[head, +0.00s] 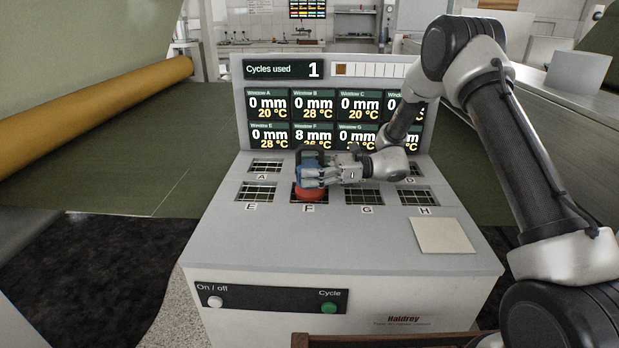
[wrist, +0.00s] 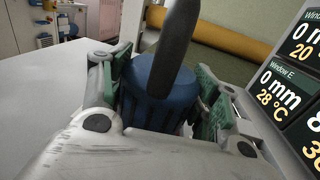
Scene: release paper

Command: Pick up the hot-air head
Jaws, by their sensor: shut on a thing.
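The hot-air head has a blue body (head: 307,174) with a dark handle and a red-orange lower rim, and it sits at window F on the machine's top in the head view. In the wrist view its ribbed blue body (wrist: 160,88) stands between my fingers, with the dark handle rising in front of the lens. My gripper (head: 322,176) reaches in from the right and is shut on the hot-air head. The underside of the head and most of window F are hidden, so I cannot tell whether it touches the grid.
The machine top (head: 330,233) has several lettered grid windows. A display panel (head: 320,100) stands behind them and reads 8 mm for window F. A pale square pad (head: 443,235) lies at right. The On/off button (head: 215,301) and green Cycle button (head: 328,307) are on the front.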

